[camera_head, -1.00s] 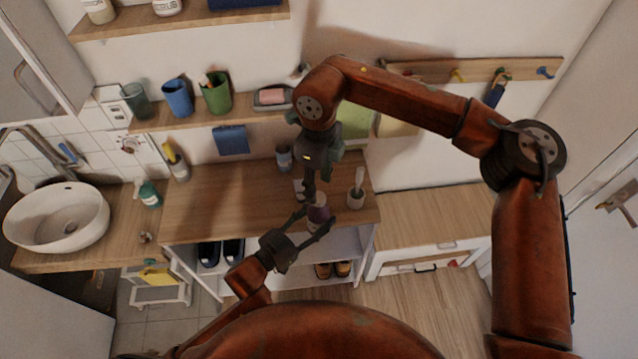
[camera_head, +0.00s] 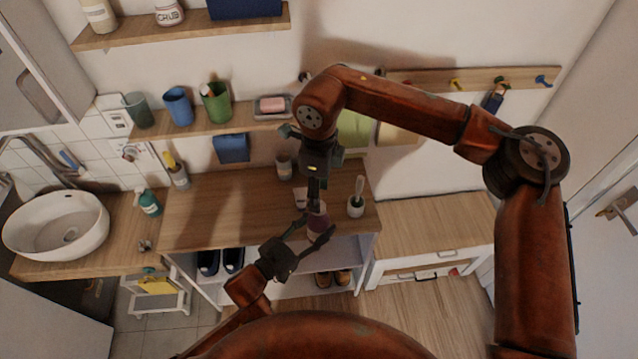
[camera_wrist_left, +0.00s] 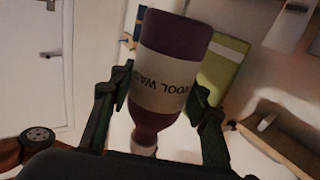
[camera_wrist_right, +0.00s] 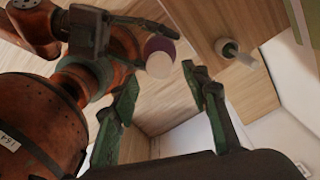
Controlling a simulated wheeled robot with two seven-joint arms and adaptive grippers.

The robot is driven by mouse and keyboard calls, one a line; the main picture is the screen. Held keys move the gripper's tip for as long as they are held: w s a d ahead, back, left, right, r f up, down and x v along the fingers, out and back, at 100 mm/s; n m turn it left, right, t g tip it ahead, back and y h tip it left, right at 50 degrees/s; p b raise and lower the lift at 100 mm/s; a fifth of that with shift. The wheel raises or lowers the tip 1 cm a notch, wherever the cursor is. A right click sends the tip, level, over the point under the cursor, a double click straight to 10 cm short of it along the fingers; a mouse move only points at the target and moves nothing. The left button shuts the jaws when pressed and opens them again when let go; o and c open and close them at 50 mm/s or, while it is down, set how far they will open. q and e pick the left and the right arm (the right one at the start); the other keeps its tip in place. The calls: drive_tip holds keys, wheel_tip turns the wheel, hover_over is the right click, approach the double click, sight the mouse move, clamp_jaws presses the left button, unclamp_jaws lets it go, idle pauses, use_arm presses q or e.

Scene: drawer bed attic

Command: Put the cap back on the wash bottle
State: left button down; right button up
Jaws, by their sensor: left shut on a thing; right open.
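The wash bottle (camera_head: 318,217) is purple with a pale label. In the left wrist view, the bottle (camera_wrist_left: 175,75) shows part of the words "WOOL WASH", with its narrow neck toward the bottom of the picture. My left gripper (camera_head: 309,233) is shut on the bottle, one finger on each side, in front of the counter's edge. My right gripper (camera_head: 313,192) is open and empty, just above the bottle. In the right wrist view, the bottle (camera_wrist_right: 160,48) lies beyond my open right fingers (camera_wrist_right: 165,95), apart from them. I cannot make out the cap for certain.
The wooden counter (camera_head: 225,205) holds a brush in a white pot (camera_head: 355,206), a cup (camera_head: 284,167) and a small pale item (camera_head: 300,197) partly hidden by my right gripper. A sink (camera_head: 57,225) stands left. A low bench (camera_head: 435,222) stands right. Its top is clear.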

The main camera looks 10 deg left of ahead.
drive_tip(key=shift+f, duration=2.3)
drive_tip(key=shift+c, duration=0.3)
clamp_jaws()
drive_tip(key=shift+o, duration=0.8)
unclamp_jaws()
wheel_tip(320, 180, up, 12)
